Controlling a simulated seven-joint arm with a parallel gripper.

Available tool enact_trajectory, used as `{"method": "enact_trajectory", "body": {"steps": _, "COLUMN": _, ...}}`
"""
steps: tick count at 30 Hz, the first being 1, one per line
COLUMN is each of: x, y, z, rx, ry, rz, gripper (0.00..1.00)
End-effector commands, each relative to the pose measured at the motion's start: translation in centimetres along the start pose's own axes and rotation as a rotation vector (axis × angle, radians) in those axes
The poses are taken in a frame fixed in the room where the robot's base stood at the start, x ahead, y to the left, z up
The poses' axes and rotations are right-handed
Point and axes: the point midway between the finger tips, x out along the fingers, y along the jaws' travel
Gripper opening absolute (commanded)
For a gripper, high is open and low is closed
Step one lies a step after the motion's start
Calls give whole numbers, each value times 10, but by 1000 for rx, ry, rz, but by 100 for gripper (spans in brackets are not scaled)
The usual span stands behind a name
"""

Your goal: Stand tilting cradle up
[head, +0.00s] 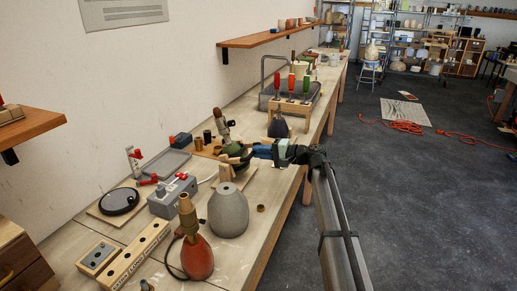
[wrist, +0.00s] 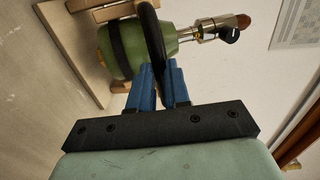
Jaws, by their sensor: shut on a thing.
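The tilting cradle (head: 226,172) is a pale wooden frame near the table's middle. It also shows at upper left in the wrist view (wrist: 62,55). A green lamp body (wrist: 188,38) with a dark band sits in it; it also shows in the head view (head: 232,149). Its metal socket neck (wrist: 213,29) points up and leans slightly in the head view. My gripper (wrist: 160,70) has its blue fingers shut on a black curved handle (wrist: 153,30) in front of the green body. My gripper (head: 252,151) reaches in from the right and partly hides the cradle.
A grey vase-like body (head: 229,212) and a red lamp body (head: 197,258) stand in front. A grey switch box (head: 173,197) and a black disc (head: 119,201) are at left. A tool rack (head: 291,108) stands behind. The wall is on the left.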

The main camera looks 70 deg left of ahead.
Motion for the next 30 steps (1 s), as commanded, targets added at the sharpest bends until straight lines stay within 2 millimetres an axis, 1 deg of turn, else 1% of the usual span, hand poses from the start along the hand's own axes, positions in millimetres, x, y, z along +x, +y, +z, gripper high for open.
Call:
{"method": "enact_trajectory", "body": {"steps": 1, "x": -2, "y": 6, "z": 0, "rx": 2, "ry": 2, "rz": -22, "gripper": 0}}
{"method": "enact_trajectory", "body": {"steps": 5, "x": -3, "y": 12, "z": 0, "rx": 2, "ry": 1, "rz": -82, "gripper": 0}}
{"method": "enact_trajectory", "body": {"steps": 15, "x": -4, "y": 30, "z": 0, "rx": 1, "ry": 0, "rz": -74, "gripper": 0}}
{"method": "enact_trajectory", "body": {"steps": 30, "x": -3, "y": 44, "z": 0, "rx": 1, "ry": -2, "rz": -69, "gripper": 0}}
